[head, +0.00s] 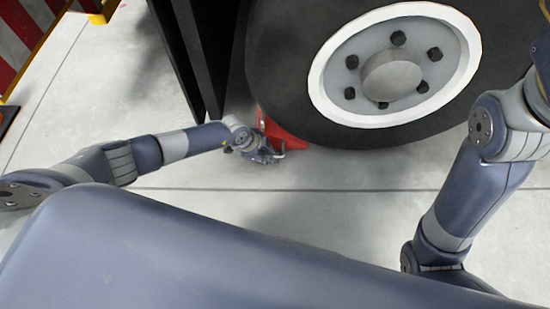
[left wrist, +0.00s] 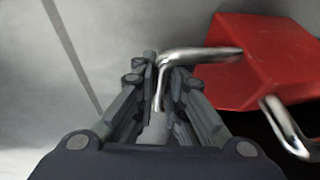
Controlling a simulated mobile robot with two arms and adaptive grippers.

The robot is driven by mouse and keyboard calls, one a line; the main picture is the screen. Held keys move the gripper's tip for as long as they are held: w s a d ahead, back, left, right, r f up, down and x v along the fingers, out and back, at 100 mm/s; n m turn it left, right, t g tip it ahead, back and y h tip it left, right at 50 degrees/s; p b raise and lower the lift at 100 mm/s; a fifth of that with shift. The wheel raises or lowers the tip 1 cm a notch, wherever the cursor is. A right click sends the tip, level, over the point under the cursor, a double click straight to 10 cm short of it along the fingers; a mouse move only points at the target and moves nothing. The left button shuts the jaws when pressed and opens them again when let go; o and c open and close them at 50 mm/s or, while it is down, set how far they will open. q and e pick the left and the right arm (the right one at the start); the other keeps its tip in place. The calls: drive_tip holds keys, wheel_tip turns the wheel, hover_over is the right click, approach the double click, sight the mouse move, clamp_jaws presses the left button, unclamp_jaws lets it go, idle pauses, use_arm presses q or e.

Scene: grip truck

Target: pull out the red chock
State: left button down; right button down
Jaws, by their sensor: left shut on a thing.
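The red chock (head: 283,136) sits on the floor against the left underside of the big black tire (head: 285,90). In the left wrist view the chock (left wrist: 262,60) fills the upper right, with a bent silver metal handle (left wrist: 205,54) on its near side. My left gripper (head: 268,154) is low beside the chock. Its fingers (left wrist: 165,85) are shut on one side of the handle, and the handle's other end shows at the right. My right arm comes in from the right, but its gripper is out of view.
The truck wheel has a white rim (head: 330,90) with dark lug nuts. Black upright panels (head: 190,60) stand left of the tire. The pale concrete floor (head: 330,215) in front of the wheel is clear. A red-and-white striped barrier (head: 22,40) stands at the top left.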

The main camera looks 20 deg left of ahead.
use_arm(q)
drive_tip(key=shift+s+a, duration=0.2)
drive_tip(key=shift+a, duration=0.7)
drive_tip(key=shift+s+a, duration=0.15)
drive_tip(key=shift+a, duration=0.25)
drive_tip(key=c, duration=1.6)
unclamp_jaws()
drive_tip(key=shift+o, duration=0.2)
drive_tip(key=v, duration=1.2)
drive_tip(key=shift+d, duration=0.1)
